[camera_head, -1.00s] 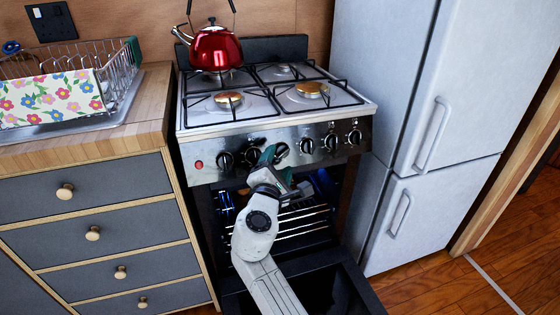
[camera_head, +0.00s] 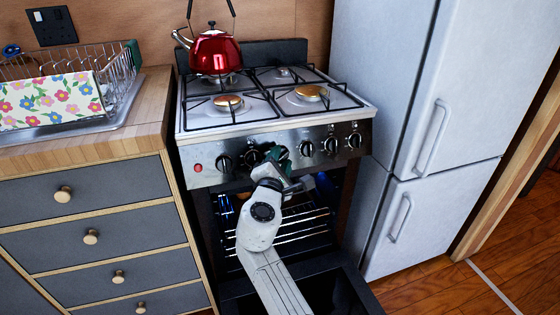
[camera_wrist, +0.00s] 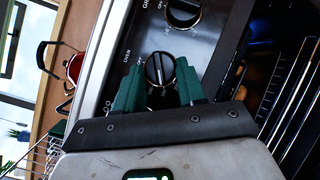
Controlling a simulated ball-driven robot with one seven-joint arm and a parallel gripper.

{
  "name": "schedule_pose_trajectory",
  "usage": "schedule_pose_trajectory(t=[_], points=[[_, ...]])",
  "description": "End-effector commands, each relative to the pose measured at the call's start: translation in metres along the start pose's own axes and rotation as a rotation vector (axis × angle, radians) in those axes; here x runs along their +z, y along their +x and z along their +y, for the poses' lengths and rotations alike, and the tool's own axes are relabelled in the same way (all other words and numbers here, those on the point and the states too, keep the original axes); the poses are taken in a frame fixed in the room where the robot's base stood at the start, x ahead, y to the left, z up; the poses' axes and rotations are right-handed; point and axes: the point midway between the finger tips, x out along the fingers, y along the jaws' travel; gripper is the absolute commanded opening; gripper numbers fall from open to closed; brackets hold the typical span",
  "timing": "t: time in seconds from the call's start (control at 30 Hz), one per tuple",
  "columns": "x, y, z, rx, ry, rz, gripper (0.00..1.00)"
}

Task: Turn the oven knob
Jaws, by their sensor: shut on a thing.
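In the wrist view, the oven knob (camera_wrist: 160,70) is a round black knob on the metal panel, beside the word OVEN. Its grip bar runs roughly up and down in that picture. The two green fingers of my gripper (camera_wrist: 158,88) stand on either side of it and are shut on it. In the head view, my gripper (camera_head: 276,154) is at the front panel (camera_head: 205,176) of the stove, among the row of knobs. There my fingers largely hide the knob they hold.
Another black knob (camera_wrist: 183,12), marked as the grill, is close by. The oven door (camera_head: 325,290) is open below my arm, with wire racks (camera_head: 300,225) inside. A red kettle (camera_head: 215,52) stands on the hob. Drawers (camera_head: 100,235) are left, a fridge (camera_head: 385,120) right.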

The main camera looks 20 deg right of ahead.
Motion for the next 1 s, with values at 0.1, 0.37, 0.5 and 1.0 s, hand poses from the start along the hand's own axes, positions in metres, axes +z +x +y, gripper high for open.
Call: schedule_pose_trajectory(t=[0.1, 0.37, 0.5, 1.0], points=[[0.000, 0.000, -0.001, -0.001, 0.000, 0.000, 0.15], [0.000, 0.000, 0.000, -0.008, 0.009, 0.000, 0.09], [0.001, 0.000, 0.002, -0.030, 0.041, 0.000, 0.09], [0.004, 0.001, 0.011, -0.247, 0.367, -0.001, 0.09]])
